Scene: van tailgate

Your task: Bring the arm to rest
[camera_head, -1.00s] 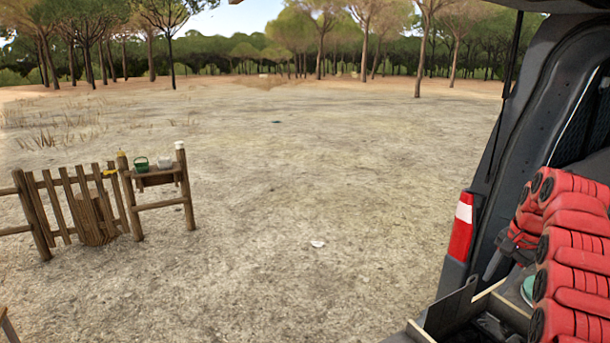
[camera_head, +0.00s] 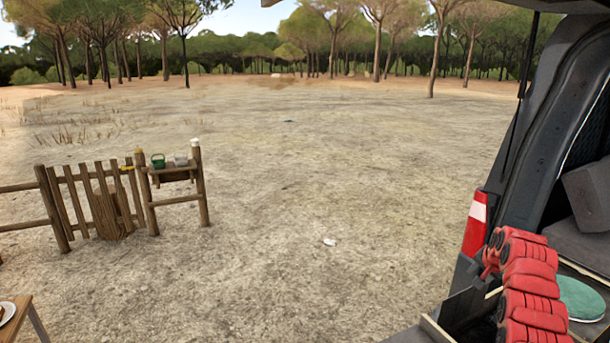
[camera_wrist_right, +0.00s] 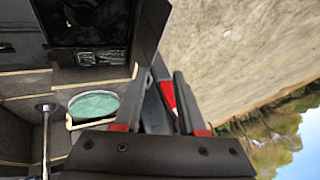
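My right arm, with red segments, comes in at the lower right of the head view, in front of the open van's rear. Its gripper cannot be made out clearly there. In the right wrist view, my right gripper (camera_wrist_right: 164,76) has its two dark fingers apart, with the van's red and white tail light showing between them and nothing held. My left arm and gripper are not in view.
The tail light (camera_head: 474,224) and van side stand close to my right arm. A wooden fence (camera_head: 105,204) and a table corner (camera_head: 22,318) are left. Open ground lies between.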

